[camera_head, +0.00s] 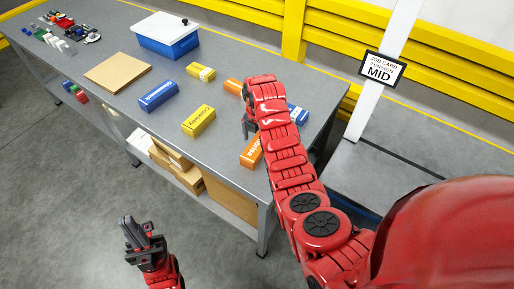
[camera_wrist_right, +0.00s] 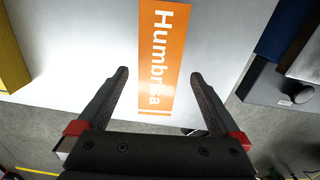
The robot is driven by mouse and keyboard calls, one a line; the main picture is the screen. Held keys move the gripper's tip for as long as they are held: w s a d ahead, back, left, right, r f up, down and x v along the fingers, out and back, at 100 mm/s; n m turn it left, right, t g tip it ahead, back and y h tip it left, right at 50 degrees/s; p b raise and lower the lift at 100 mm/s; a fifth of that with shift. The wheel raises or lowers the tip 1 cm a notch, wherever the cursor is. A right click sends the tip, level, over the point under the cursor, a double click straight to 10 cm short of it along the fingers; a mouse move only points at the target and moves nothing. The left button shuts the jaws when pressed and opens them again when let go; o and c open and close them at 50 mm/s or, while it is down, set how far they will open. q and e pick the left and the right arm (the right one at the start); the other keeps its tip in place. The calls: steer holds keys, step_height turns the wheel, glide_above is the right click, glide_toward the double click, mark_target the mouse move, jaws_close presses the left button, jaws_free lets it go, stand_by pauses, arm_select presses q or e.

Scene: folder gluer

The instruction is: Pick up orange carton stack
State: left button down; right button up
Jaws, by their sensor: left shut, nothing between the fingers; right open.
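An orange carton stack (camera_head: 251,153) lies near the front right edge of the grey table, partly hidden by my right arm. In the right wrist view the orange carton stack (camera_wrist_right: 163,60) with white lettering runs up the middle. A second orange carton stack (camera_head: 233,86) lies farther back, beside my right wrist. My right gripper (camera_head: 247,128) is open; its fingertips also show in the right wrist view (camera_wrist_right: 158,75), one on each side of the orange stack's near part, with nothing held. I cannot tell its height above the stack. My left gripper (camera_head: 129,220) is shut and empty, off the table.
Yellow stacks (camera_head: 199,121) (camera_head: 201,72) and blue stacks (camera_head: 158,96) (camera_head: 298,114) lie around the orange ones. A brown board (camera_head: 118,73) and a blue bin with white lid (camera_head: 166,30) stand farther left. Cardboard boxes (camera_head: 174,168) sit on the lower shelf.

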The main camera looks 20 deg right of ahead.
mark_target(257, 144)
steer(key=shift+f+p, duration=0.25)
steer(key=shift+p, duration=0.1)
steer(key=shift+w+f+p, duration=0.15)
steer(key=shift+f+p, duration=0.25)
steer(key=shift+f, duration=1.05)
jaws_close()
